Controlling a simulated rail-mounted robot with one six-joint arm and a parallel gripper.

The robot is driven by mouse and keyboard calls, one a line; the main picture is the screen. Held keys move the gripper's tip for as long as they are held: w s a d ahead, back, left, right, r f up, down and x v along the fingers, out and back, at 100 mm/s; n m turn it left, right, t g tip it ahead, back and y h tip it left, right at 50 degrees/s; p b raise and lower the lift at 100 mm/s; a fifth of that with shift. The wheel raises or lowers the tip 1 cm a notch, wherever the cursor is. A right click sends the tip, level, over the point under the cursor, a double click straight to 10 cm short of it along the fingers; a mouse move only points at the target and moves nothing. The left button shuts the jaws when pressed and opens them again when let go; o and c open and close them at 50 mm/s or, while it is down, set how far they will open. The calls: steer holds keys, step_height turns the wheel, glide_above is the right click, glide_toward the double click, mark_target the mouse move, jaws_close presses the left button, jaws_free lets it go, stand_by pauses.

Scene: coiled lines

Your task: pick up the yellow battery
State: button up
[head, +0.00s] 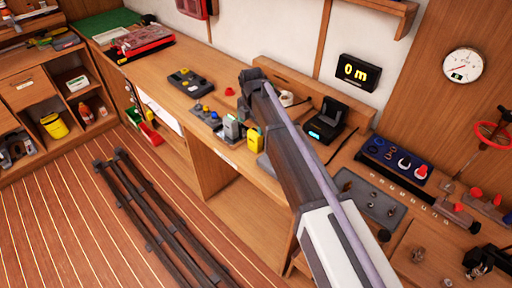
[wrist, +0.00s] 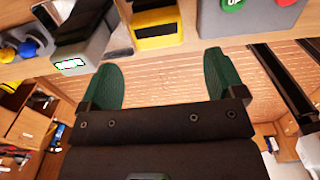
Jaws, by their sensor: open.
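The yellow battery (head: 255,141) stands upright on the wooden bench, beside a grey battery-like unit (head: 231,128) and close to my arm. In the wrist view the yellow battery (wrist: 156,38) is at the top middle, with a yellow lower part and a dark band. My gripper (wrist: 160,75) shows there with two green fingers spread wide and nothing between them. The battery lies just past the fingertips, roughly in line with the gap, and no contact shows.
In the wrist view a grey unit with a lit green display (wrist: 80,55) is left of the battery, and a grey box with green and red buttons (wrist: 262,14) is right. A black device (head: 328,120) stands on the bench. Dark rails (head: 150,215) run along the floor.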

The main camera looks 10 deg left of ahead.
mark_target(253, 133)
step_height(253, 133, down, 7)
steer(key=b, duration=0.5)
steer(key=shift+w+r, duration=0.1)
steer(key=shift+r, duration=0.25)
steer(key=shift+c, duration=0.2)
steer(key=c, duration=1.1)
step_height(253, 133, up, 10)
steer(key=p, duration=1)
steer(key=shift+r, duration=0.2)
steer(key=shift+c, duration=0.2)
steer(key=shift+f, duration=0.2)
